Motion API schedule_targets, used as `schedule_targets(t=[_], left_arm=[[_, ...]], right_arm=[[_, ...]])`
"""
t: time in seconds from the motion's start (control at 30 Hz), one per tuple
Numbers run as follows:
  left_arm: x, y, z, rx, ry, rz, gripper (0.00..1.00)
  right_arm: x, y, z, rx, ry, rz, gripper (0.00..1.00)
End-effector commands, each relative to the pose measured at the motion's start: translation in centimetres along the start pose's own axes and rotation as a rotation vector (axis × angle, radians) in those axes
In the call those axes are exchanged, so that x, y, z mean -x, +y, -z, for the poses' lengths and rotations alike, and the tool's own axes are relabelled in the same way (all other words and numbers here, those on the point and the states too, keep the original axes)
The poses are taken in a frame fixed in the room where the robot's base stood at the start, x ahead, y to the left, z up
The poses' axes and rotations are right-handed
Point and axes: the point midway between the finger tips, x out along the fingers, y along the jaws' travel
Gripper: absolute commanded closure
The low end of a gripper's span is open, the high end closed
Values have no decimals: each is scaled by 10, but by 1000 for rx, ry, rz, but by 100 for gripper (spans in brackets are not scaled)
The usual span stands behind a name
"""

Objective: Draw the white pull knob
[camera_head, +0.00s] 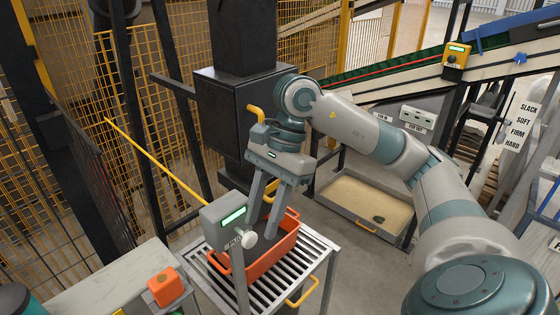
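The white pull knob (248,238) sticks out from the front of a grey box (222,212) with a lit green display, on a post beside the slatted stand. My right gripper (262,225) points down just behind and to the right of the knob, over the orange crate (285,245). Its two fingers are apart and nothing shows between them. The fingertips are apart from the knob in the picture; the exact depth gap cannot be told. My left gripper is out of view.
The orange crate rests on the slatted metal stand (318,243). An orange button box (167,287) sits at the lower left. A yellow bar (160,165) slants toward the grey box. A sand-filled tray (368,200) lies behind on the floor. A dark column (240,110) stands behind my gripper.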

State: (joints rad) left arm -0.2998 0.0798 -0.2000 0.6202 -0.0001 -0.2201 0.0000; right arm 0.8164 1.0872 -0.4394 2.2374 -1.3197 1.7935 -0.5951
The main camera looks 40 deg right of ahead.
Motion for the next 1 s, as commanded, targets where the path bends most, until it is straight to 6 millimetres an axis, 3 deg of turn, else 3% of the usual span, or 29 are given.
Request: schedule_targets(t=[0.63, 1.0], left_arm=[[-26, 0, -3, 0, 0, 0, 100], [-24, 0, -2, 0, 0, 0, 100]], right_arm=[[103, 0, 0, 2, -1, 5, 67], [129, 1, 0, 0, 0, 0, 67]])
